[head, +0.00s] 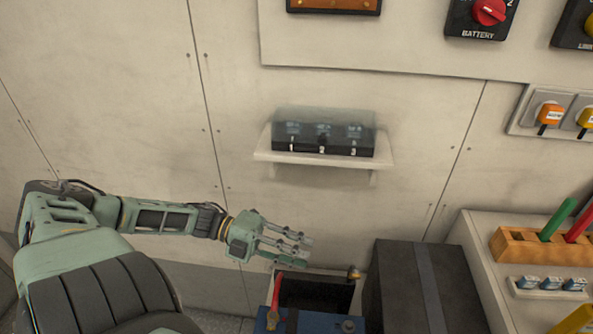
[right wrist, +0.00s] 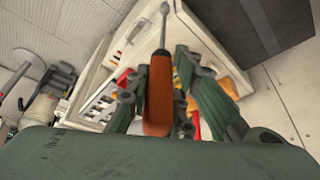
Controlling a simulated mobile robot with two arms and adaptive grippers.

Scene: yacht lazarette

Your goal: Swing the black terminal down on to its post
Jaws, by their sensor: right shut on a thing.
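A battery with a blue top (head: 312,324) shows at the bottom edge of the head view, partly cut off. A red terminal (head: 276,297) stands up at its left, and a small brass-coloured fitting (head: 353,273) shows at the back right. I cannot make out the black terminal or its post clearly. My left gripper (head: 306,250) is above and behind the battery, fingers apart and empty, pointing right. In the right wrist view my right gripper (right wrist: 158,106) is shut on a screwdriver with an orange-brown handle (right wrist: 159,88); its shaft points away from the palm.
A dark box with a grey strap (head: 395,290) stands right of the battery. A white counter (head: 470,232) at the right carries a wooden tool rack (head: 508,247) and a fuse tray (head: 520,293). A wall shelf (head: 270,156) holds a clear-covered block (head: 322,133). The wall between is bare.

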